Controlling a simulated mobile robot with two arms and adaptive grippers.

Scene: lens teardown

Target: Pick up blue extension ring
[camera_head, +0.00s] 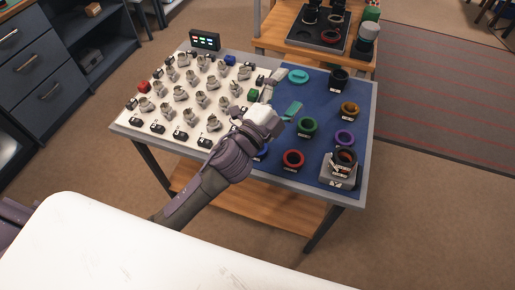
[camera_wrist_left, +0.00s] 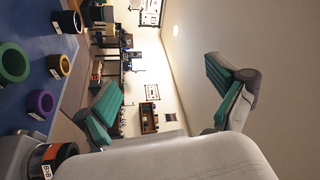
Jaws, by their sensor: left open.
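The blue extension ring (camera_head: 263,152) is mostly hidden behind my left forearm in the head view; only a small blue piece shows at the front left of the blue mat (camera_head: 318,164). My left gripper (camera_head: 286,92) is open and empty above the left part of the mat, beyond the blue ring. Its two fingers with teal pads stand wide apart in the left wrist view (camera_wrist_left: 168,95). The blue ring cannot be made out in the wrist view. My right gripper is not in view.
A grey stand (camera_head: 337,180) holds dark rings at the mat's front right corner. Many small metal parts fill the white board (camera_head: 165,112) at left.

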